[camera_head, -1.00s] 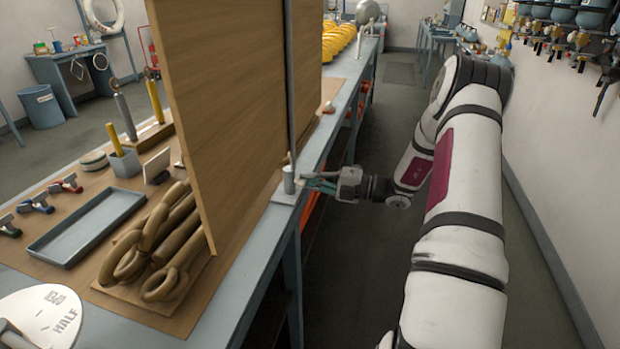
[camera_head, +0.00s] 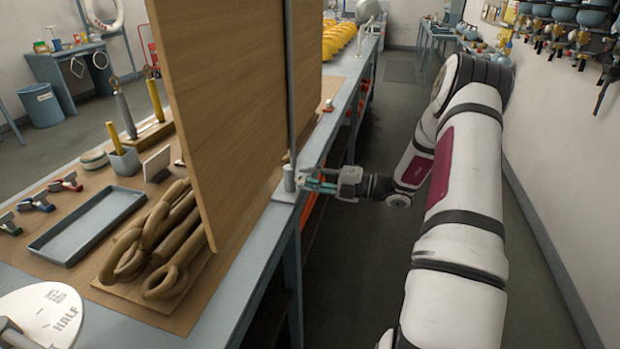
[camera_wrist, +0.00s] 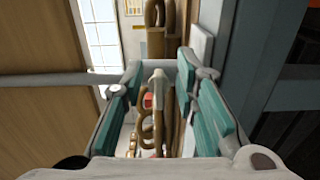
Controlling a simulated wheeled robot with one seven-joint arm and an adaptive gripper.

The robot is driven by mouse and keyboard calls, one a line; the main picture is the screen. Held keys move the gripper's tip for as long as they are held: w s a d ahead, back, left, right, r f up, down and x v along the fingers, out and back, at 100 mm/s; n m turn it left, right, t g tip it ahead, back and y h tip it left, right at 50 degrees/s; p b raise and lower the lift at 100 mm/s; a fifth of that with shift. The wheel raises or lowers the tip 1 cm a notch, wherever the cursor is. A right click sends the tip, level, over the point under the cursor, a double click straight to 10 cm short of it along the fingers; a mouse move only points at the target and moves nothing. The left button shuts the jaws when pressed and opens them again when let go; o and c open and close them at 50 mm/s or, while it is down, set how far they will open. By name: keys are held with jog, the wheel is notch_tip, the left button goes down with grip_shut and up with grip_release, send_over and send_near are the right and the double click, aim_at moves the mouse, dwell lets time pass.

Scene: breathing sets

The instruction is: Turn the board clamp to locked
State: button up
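The upright wooden board (camera_head: 225,110) stands on the bench beside a thin dark post (camera_head: 291,80). A grey cylindrical clamp body (camera_head: 289,180) sits at the foot of the post, on a plate at the bench edge. My gripper (camera_head: 312,183) is just right of the clamp, pointing left at it. In the wrist view my gripper (camera_wrist: 158,100) has its teal-padded fingers well apart. A pale, narrow piece shows in the gap, apart from both pads; I cannot tell whether it is the clamp's lever. The lever's position is not clear.
The bench (camera_head: 262,245) carries brown coiled hose (camera_head: 150,240), a grey tray (camera_head: 88,225) and small clamps (camera_head: 40,200) left of the board. Yellow items (camera_head: 338,38) lie farther back. The aisle floor (camera_head: 345,270) right of the bench is open below my arm.

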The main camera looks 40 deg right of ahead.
jog(key=v, duration=1.2)
dwell(0.3)
jog(key=s+a+r+n+g, duration=0.1)
jog(key=a+r+n+g, duration=0.3)
jog(key=a+n, duration=0.35)
jog(key=s+a+r+n+g+h, duration=0.1)
jog(key=s+a+r+n+g, duration=0.1)
jog(key=a+r+n+g, duration=0.4)
jog(key=s+a+r+n+g, duration=0.1)
jog(key=a+r+n+g, duration=0.1)
jog(key=a+n, duration=0.7)
jog(key=s+a+r+n+t+h, duration=0.1)
jog(key=s+a+r+n+h, duration=0.1)
jog(key=s+n, duration=0.3)
jog(key=s+a+r+n+h, duration=0.3)
jog(key=s+n, duration=0.3)
jog(key=n, duration=0.5)
jog(key=s+a+r+n+t+h, duration=0.1)
jog(key=s+a+r+n+h, duration=0.1)
jog(key=s+n+h, duration=0.3)
jog(key=a+n, duration=0.1)
jog(key=n, duration=0.2)
jog(key=shift+s+r+t, duration=0.2)
jog(key=shift+s+t, duration=0.1)
jog(key=shift+s, duration=0.05)
jog(key=shift+a, duration=0.1)
